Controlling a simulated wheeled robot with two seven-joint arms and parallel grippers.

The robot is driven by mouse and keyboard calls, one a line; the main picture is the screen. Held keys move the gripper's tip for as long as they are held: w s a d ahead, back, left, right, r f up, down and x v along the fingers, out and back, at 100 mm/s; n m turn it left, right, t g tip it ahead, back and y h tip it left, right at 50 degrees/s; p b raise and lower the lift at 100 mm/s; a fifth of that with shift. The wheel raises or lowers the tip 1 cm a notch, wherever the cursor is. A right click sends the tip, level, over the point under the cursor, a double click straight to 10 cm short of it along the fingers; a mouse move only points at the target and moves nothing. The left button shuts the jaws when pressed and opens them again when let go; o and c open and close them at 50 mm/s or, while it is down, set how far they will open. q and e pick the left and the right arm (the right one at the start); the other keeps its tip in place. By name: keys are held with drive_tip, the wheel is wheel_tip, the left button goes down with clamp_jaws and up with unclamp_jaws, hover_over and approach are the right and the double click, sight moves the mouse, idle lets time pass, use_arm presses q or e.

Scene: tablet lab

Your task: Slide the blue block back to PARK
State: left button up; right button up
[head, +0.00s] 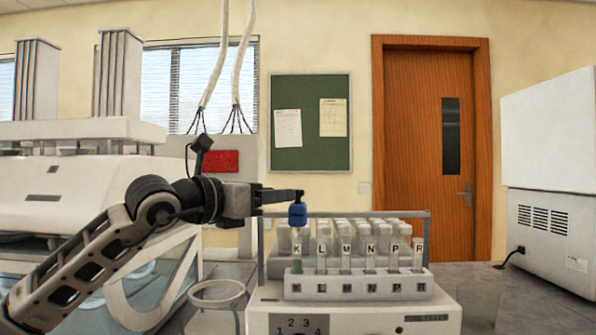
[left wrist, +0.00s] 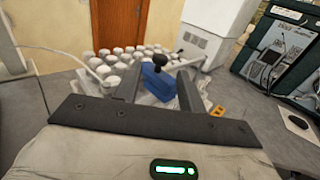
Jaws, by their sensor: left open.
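The blue block (head: 298,214) is at the left end of the tube rack, above the letter K. In the left wrist view the blue block (left wrist: 158,82) has a black knob on top and shows between the two fingers. My left gripper (head: 290,195) reaches in from the left, level, at the block's top; its fingers (left wrist: 158,88) are open around it. I cannot tell whether either finger touches it. No PARK mark is readable. My right gripper is not in view.
The tube rack (head: 358,286) holds several capped tubes behind letters K, L, M, N, P, R. A plate numbered 1 to 4 (head: 299,325) is on the machine's front. A round ring holder (head: 217,292) stands left of the rack.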

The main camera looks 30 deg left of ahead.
sight(298, 193)
use_arm(q)
drive_tip(key=p+x, duration=0.2)
drive_tip(key=x, duration=0.4)
drive_tip(key=shift+w+d, duration=0.15)
drive_tip(key=shift+w, duration=0.05)
clamp_jaws()
